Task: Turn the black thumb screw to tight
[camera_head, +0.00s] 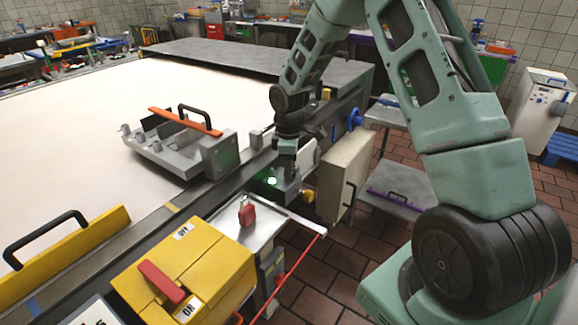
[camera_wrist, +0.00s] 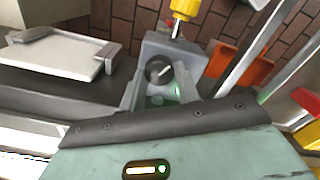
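The black thumb screw (camera_wrist: 159,69) is a round dark knob with a pale mark on its face. It sits on a grey metal block (camera_wrist: 160,48) in the wrist view. My gripper (camera_wrist: 163,83) points at it, with one grey finger on each side of the knob. The fingers look spread, with a little space beside the knob; whether either touches it I cannot tell. In the head view my gripper (camera_head: 286,170) reaches down to the machine's near rail, and the thumb screw is hidden there.
A yellow switch box (camera_head: 205,262) with a red lever stands in front, beside a metal tray (camera_head: 262,222) holding a red padlock (camera_head: 246,212). A grey fixture with an orange bar (camera_head: 183,121) lies on the white conveyor (camera_head: 70,150). A yellow knob (camera_wrist: 184,8) stands just beyond the block.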

